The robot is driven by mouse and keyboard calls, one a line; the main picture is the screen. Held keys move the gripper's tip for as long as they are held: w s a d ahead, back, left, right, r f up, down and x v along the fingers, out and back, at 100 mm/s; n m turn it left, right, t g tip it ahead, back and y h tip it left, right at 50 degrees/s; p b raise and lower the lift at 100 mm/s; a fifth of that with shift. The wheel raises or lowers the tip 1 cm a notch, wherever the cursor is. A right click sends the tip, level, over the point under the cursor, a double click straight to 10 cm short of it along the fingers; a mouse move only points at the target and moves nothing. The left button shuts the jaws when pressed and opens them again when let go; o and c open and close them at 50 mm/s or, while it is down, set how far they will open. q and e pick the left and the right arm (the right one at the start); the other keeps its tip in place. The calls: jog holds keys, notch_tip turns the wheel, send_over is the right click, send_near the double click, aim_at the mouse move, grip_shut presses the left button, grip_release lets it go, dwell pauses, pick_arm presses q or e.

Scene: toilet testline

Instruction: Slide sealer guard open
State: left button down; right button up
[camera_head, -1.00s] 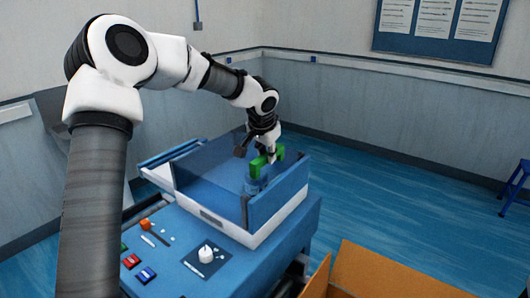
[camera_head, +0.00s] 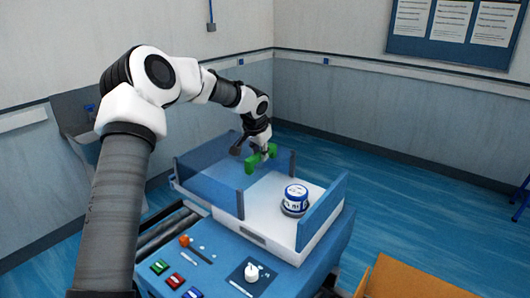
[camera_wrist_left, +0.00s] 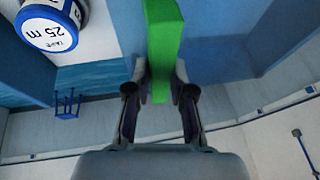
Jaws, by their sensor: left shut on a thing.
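The sealer guard (camera_head: 214,172) is a translucent blue panel at the left part of the sealer (camera_head: 262,218). Its green handle (camera_head: 252,162) sits at the guard's right end. My left gripper (camera_head: 262,151) is shut on the green handle, which also shows between the fingers in the left wrist view (camera_wrist_left: 162,50). A white and blue round container (camera_head: 294,197) stands uncovered on the white bed, right of the guard; it also shows in the left wrist view (camera_wrist_left: 50,22). My right gripper is not in view.
A control panel with an orange knob (camera_head: 184,241), coloured buttons and a white dial (camera_head: 252,272) is at the front. A cardboard box (camera_head: 415,279) is at the lower right. A blue stool (camera_head: 522,200) is at the right edge.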

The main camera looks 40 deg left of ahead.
pick_arm(q)
jog(key=shift+a, duration=0.1)
jog(key=c, duration=1)
grip_release()
jog(key=shift+a, duration=0.1)
jog(key=v, duration=1.2)
